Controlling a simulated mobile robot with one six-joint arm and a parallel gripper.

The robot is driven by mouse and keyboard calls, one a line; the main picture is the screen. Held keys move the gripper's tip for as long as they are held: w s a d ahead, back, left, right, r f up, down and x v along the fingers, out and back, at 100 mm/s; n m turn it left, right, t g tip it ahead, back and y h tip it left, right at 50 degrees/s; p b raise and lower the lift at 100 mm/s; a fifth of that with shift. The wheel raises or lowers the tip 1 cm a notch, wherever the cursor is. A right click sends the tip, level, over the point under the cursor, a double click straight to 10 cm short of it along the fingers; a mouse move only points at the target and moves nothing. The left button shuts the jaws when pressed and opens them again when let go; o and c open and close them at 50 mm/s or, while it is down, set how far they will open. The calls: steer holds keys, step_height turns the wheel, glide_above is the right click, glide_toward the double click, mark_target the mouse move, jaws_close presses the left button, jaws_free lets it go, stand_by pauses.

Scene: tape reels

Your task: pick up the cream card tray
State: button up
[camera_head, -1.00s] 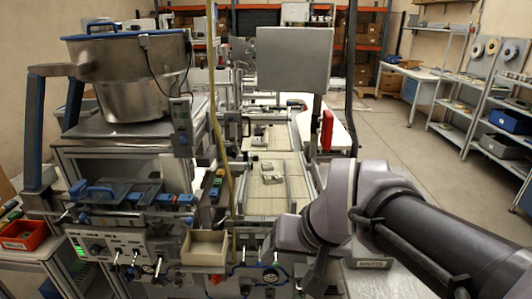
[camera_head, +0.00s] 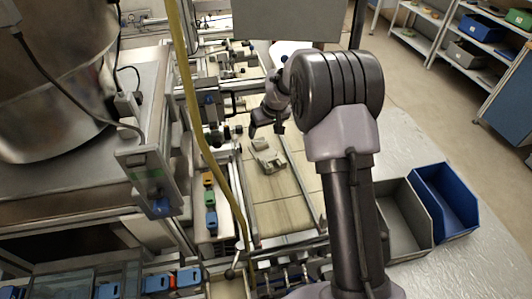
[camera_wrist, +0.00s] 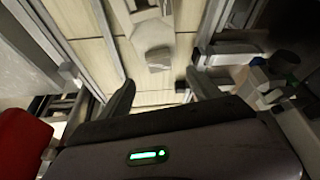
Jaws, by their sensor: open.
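A pale cream-grey tray-like piece (camera_head: 267,157) with raised parts lies on the tiled belt in the head view; it is the likeliest cream card tray. In the wrist view a pale angular piece with a small block on it (camera_wrist: 152,38) lies on the belt beyond my fingers, probably the same thing. My gripper (camera_head: 268,126) is over the belt, just beyond and above the piece in the head picture. In the wrist view my gripper (camera_wrist: 163,90) has its two dark fingers apart, with nothing between them. The tray's underside is hidden.
Metal rails (camera_head: 298,180) flank the belt (camera_head: 285,212). A yellow hose (camera_head: 195,110) hangs at its left, near coloured blocks (camera_head: 210,198). A grey bin (camera_head: 402,225) and blue bin (camera_head: 445,205) stand right of my arm. A red object (camera_wrist: 22,140) shows at left in the wrist view.

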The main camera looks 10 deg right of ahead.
mark_target(260, 142)
steer(key=b+x, duration=0.1)
steer(key=x, duration=0.8)
steer(key=shift+f, duration=0.1)
steer(key=shift+s, duration=0.1)
steer(key=shift+c, duration=0.4)
jaws_close()
